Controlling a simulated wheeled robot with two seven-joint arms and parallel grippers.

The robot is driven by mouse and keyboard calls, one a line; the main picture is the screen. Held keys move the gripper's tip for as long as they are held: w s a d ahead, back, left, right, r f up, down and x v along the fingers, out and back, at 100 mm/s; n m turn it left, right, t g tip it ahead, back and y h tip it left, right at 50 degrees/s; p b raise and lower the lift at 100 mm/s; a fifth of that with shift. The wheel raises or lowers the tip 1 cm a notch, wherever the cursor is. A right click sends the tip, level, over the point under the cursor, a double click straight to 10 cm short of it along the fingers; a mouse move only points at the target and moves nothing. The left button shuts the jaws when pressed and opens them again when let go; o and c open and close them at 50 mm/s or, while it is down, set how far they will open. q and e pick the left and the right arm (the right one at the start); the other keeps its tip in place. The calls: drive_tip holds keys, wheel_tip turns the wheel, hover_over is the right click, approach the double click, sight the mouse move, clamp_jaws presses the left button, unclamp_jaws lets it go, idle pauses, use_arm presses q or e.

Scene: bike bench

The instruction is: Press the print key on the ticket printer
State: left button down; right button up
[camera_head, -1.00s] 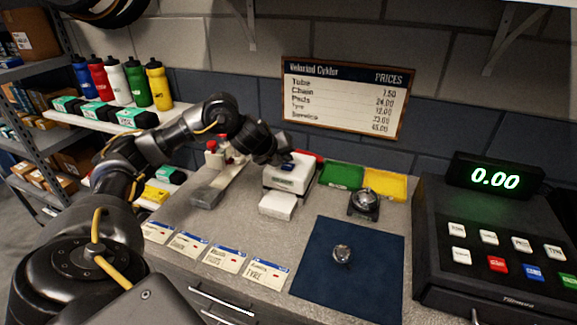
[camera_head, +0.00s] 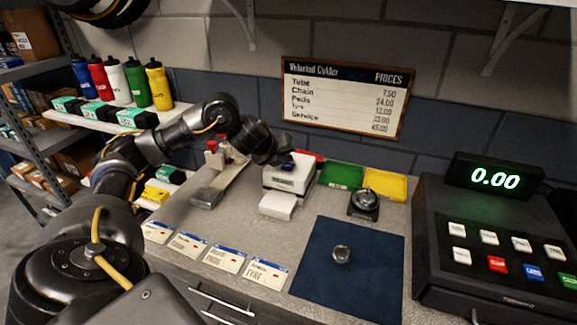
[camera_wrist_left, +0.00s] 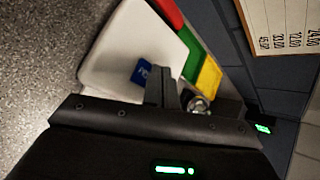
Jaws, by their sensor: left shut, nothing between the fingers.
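The ticket printer (camera_head: 290,178) is a white box at the back middle of the bench, with a lower white part in front of it. Its blue print key (camera_wrist_left: 142,73) carries white lettering and shows beside my fingers in the left wrist view. My left gripper (camera_head: 284,160) is over the printer's top, close to the key. In the left wrist view its fingers (camera_wrist_left: 162,84) are shut and empty. They partly overlap the right side of the key, and I cannot tell whether they touch it. My right gripper is not in view.
Green (camera_head: 341,175) and yellow (camera_head: 385,184) trays and a bell (camera_head: 364,202) stand right of the printer. A blue mat (camera_head: 350,285) with a small metal piece lies in front. A black till (camera_head: 490,250) stands at right. Labelled cards (camera_head: 225,260) line the front edge.

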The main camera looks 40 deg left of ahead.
sight(286, 167)
use_arm(q)
drive_tip(key=shift+f, duration=0.15)
drive_tip(key=shift+f, duration=0.25)
drive_tip(key=shift+f+b, duration=0.2)
drive_tip(key=shift+b, duration=0.15)
drive_tip(key=shift+r, duration=0.1)
drive_tip(key=shift+r+p, duration=0.5)
drive_tip(key=shift+p, duration=0.15)
wheel_tip(286, 167, up, 6)
drive_tip(key=p, duration=0.6)
